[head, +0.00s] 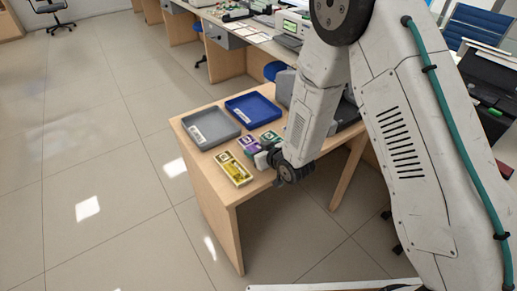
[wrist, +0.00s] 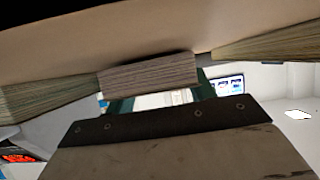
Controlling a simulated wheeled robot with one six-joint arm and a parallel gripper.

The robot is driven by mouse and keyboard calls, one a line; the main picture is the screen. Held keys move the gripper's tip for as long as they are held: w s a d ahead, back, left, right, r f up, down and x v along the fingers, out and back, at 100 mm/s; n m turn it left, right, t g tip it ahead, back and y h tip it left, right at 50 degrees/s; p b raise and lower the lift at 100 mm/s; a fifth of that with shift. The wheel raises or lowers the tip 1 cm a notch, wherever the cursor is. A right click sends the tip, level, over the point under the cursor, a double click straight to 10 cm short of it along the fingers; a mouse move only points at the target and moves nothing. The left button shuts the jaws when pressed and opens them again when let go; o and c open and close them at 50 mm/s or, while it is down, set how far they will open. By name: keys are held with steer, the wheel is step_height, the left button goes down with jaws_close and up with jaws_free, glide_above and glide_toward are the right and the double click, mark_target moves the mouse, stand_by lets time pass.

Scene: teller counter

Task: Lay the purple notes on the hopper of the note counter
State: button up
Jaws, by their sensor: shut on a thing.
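The purple notes (head: 247,142) lie on the desk between the yellow notes (head: 234,168) and the green notes (head: 270,137). My gripper (head: 262,158) is down at the near side of the purple notes, its fingers mostly hidden in the head view. In the wrist view, the edge of a banded stack, the purple notes (wrist: 148,76), sits at my gripper, which is shut on it. Other stacks show close on both sides there. The note counter (head: 286,84) is a dark grey machine at the desk's back right, largely hidden behind my arm.
A grey tray (head: 210,139) and a blue tray (head: 253,121) stand at the left and back of the desk (head: 200,170). The yellow and green stacks are close beside my gripper. A further counter with machines runs behind.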

steer(key=shift+f, duration=0.15)
steer(key=o, duration=0.7)
steer(key=v, duration=1.2)
steer(key=shift+r, duration=0.25)
